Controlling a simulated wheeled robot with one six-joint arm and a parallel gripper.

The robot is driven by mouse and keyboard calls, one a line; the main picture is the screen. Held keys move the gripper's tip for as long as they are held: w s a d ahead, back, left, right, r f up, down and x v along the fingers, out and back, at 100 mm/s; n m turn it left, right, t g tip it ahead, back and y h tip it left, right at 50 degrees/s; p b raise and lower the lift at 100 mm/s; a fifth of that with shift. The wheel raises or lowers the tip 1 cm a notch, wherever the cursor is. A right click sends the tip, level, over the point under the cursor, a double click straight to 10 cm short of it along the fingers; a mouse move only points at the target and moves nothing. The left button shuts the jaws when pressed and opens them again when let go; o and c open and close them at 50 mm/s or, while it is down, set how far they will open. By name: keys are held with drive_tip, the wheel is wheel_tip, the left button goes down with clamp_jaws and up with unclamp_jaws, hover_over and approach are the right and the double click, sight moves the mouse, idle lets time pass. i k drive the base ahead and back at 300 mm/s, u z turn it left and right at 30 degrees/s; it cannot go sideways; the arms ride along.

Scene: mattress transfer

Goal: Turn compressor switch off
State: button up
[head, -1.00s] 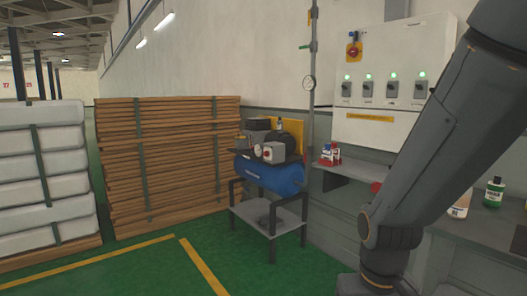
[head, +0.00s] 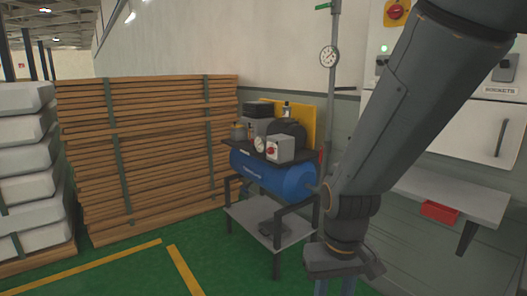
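The compressor has a blue tank (head: 272,174) and stands on a grey metal stand near the wall. A light grey switch box (head: 289,149) sits on its top. A red rotary switch (head: 271,150) is on the box's left face; its exact position is too small to read. A round white gauge (head: 259,145) is just left of it. My arm hangs in front on the right, with its end low, right of the stand and apart from the switch. My gripper (head: 335,286) is partly cut off by the bottom edge, so its opening is unclear.
A tall stack of wooden slats (head: 150,160) stands left of the compressor, with white mattresses (head: 28,165) further left. A wall shelf (head: 455,198) with a red box (head: 439,211) is at the right. Green floor with yellow lines is clear in front.

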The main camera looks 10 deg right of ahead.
sight(270, 150)
drive_tip(key=u, duration=0.75)
drive_tip(key=i, duration=0.9)
drive_tip(key=u, duration=0.65)
drive_tip(key=i, duration=0.75)
drive_tip(key=z, duration=0.9)
drive_tip(key=i, duration=0.75)
drive_tip(key=z, duration=0.75)
